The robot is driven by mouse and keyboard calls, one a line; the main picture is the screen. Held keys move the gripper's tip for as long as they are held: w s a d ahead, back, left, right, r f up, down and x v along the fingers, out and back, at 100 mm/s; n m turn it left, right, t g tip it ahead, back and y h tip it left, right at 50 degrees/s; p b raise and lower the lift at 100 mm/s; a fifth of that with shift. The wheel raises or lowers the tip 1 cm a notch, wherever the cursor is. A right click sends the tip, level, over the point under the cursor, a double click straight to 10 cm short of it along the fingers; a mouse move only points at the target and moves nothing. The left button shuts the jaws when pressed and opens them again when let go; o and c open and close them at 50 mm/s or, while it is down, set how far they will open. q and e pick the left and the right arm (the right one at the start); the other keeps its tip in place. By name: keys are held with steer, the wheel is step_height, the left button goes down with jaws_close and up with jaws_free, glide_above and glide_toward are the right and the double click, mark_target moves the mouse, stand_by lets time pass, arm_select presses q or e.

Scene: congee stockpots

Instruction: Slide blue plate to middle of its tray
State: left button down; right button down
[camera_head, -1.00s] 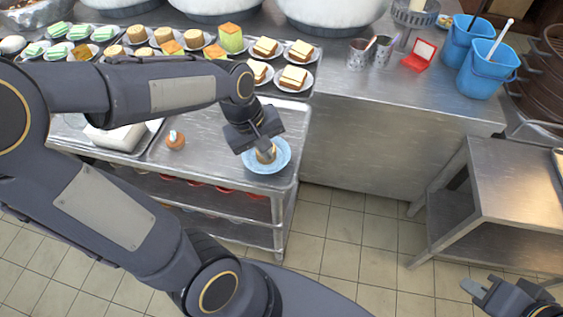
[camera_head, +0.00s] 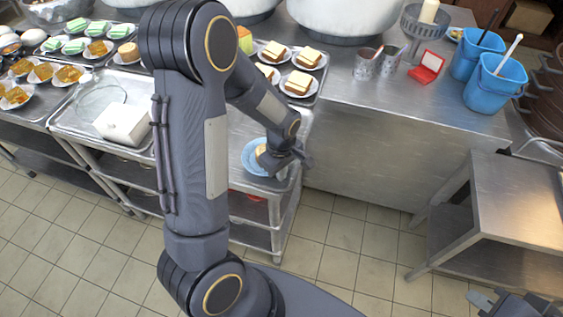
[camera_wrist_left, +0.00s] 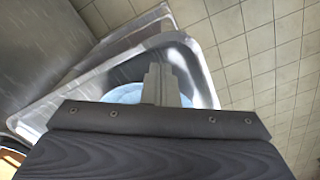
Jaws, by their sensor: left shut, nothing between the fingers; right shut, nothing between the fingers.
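The blue plate (camera_head: 249,158) lies near the right end of a metal tray (camera_wrist_left: 200,66) on the steel cart, with a small pale round cake (camera_head: 261,150) on it. My left forearm and gripper cover the plate's right part. My left gripper (camera_head: 299,161) is shut and empty, low at the plate's right side. In the left wrist view its closed fingers (camera_wrist_left: 160,84) overlap part of the blue plate (camera_wrist_left: 123,95); I cannot tell whether they touch it. My right gripper (camera_head: 484,300) is at the bottom right corner, shut, empty and away from the cart.
Plates of sandwiches (camera_head: 298,82) and cakes stand behind on the counter. Metal cups (camera_head: 367,63), a red open box (camera_head: 427,67) and blue buckets (camera_head: 491,82) stand further right.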

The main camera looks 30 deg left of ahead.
mark_target(252, 149)
arm_select(q)
steer(key=shift+f, duration=0.45)
steer(key=shift+a, duration=0.1)
steer(key=w+a, duration=0.1)
steer(key=a, duration=0.3)
steer(key=w+a+b, duration=0.1)
steer(key=w+a, duration=0.1)
steer(key=a, duration=0.2)
steer(key=w+a+b, duration=0.1)
steer(key=a, duration=0.4)
steer(key=shift+w, duration=0.15)
steer(key=shift+r, duration=0.15)
